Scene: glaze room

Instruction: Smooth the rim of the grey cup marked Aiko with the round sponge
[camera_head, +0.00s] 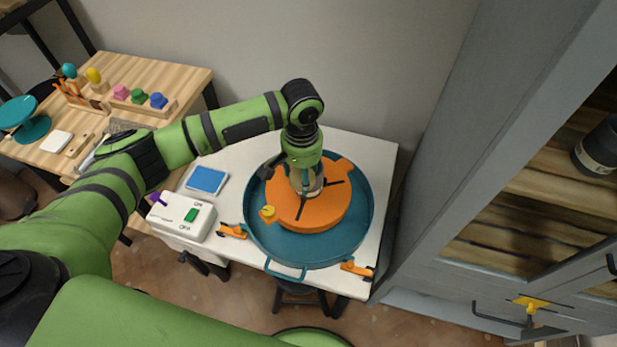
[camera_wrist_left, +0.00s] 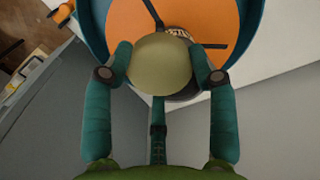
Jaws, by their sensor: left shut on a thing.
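A round, yellowish sponge (camera_wrist_left: 160,62) sits between the two teal fingers of my left gripper in the left wrist view. My left gripper (camera_head: 304,182) is shut on it and points down over the orange wheel head (camera_head: 323,210), which lies in a blue basin (camera_head: 262,250). A cup (camera_wrist_left: 183,34) shows only in part behind the sponge in the wrist view, on the orange disc. The sponge overlaps it there; I cannot tell whether they touch. The name on the cup cannot be read. My right gripper is not in view.
A white control box (camera_head: 183,215) with a green switch stands left of the basin, near a blue pad (camera_head: 207,180). Orange tools (camera_head: 232,231) lie beside the basin. A wooden table (camera_head: 185,75) with colored knobbed items is at the left. A grey cabinet (camera_head: 470,150) bounds the right.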

